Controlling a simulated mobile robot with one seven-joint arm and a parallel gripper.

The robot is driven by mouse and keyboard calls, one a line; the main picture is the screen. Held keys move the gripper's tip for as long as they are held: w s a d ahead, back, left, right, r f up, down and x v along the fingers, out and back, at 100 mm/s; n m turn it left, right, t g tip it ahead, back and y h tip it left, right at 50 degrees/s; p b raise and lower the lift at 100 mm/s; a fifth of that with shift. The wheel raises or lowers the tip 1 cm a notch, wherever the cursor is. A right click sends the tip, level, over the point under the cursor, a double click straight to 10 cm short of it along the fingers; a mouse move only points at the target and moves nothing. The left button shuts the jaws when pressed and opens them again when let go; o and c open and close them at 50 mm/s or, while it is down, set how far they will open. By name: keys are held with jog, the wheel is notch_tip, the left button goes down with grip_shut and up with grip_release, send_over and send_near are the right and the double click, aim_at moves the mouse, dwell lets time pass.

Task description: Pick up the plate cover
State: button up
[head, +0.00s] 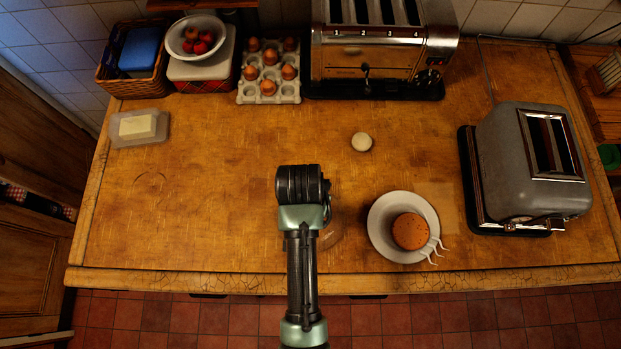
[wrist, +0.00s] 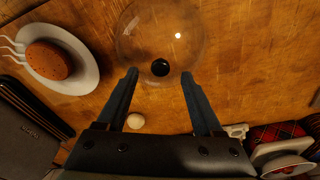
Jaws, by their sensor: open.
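The plate cover (wrist: 150,30) is a clear glass dome with a dark round knob (wrist: 160,68), seen from above in the wrist view. In the head view my arm hides most of it, and only a faint glass edge (head: 331,236) shows beside the wrist. My gripper (wrist: 160,75) points down over the cover with its fingers apart. In the wrist view the knob appears between the two fingertips. I cannot tell how far the fingertips are above it. Nothing is held.
A white plate (head: 382,207) with a brown round cake (head: 410,231) stands right of the cover. A pale ball (head: 361,142) lies behind. A grey toaster (head: 540,165) is at right; a butter dish (head: 138,127) and egg tray (head: 269,97) stand left and back. The counter's left-middle is clear.

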jog(key=shift+w+f, duration=0.15)
jog(key=shift+f, duration=1.05)
jog(key=shift+c, duration=0.2)
grip_shut()
dwell(0.4)
